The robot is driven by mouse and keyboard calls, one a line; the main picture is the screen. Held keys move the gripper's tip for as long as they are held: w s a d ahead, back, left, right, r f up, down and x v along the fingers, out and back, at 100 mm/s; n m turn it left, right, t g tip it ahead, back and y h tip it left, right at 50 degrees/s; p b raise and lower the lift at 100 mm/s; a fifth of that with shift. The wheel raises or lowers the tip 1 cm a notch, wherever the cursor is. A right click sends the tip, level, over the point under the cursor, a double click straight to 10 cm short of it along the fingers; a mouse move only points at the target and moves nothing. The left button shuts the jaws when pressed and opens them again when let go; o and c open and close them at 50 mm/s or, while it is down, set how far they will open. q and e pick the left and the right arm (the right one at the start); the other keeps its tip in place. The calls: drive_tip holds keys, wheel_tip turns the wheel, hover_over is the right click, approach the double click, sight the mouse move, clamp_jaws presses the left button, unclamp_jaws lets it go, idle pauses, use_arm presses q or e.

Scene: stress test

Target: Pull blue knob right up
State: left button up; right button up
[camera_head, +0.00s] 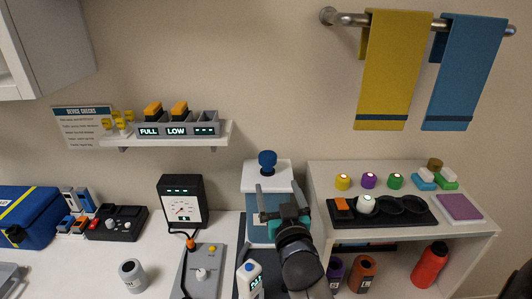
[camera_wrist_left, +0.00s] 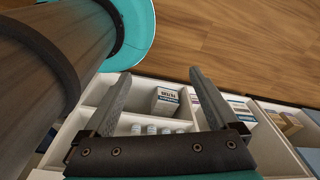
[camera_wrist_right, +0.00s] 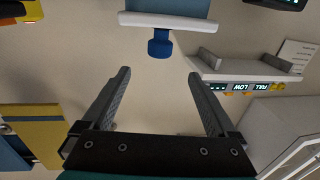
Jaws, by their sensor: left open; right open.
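The blue knob (camera_head: 267,160) stands upright on top of a white-and-blue box (camera_head: 256,178) near the wall. In the right wrist view, where the scene appears upside down, the knob (camera_wrist_right: 160,45) shows beyond the fingertips, roughly centred between them. My right gripper (camera_head: 267,202) is open and empty, in front of the box and lower in the picture than the knob; it also shows in the right wrist view (camera_wrist_right: 158,78). The fingers do not touch the knob. My left gripper (camera_wrist_left: 159,76) is open and empty in the left wrist view, above compartments with small boxes and bottles.
A wall shelf (camera_head: 180,133) with orange-topped devices is left of the knob. A gauge (camera_head: 182,203) and grey panel (camera_head: 201,270) stand left on the counter. At right, a shelf unit (camera_head: 480,232) holds coloured knobs and a black tray (camera_head: 375,221). Yellow (camera_head: 392,70) and blue (camera_head: 464,75) towels hang above.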

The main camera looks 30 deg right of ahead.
sight(269, 163)
drive_tip(key=x, duration=1.2)
drive_tip(key=shift+w+d+r, duration=0.1)
drive_tip(key=shift+w+d, duration=0.3)
drive_tip(key=shift+w, duration=0.35)
use_arm(q)
drive_tip(key=shift+s+a, duration=0.2)
drive_tip(key=shift+s, duration=0.35)
drive_tip(key=shift+s+a, duration=0.15)
drive_tip(key=shift+s, duration=0.4)
use_arm(e)
drive_tip(key=shift+w+d, duration=0.15)
drive_tip(key=shift+w, duration=0.2)
drive_tip(key=shift+c, duration=0.2)
clamp_jaws()
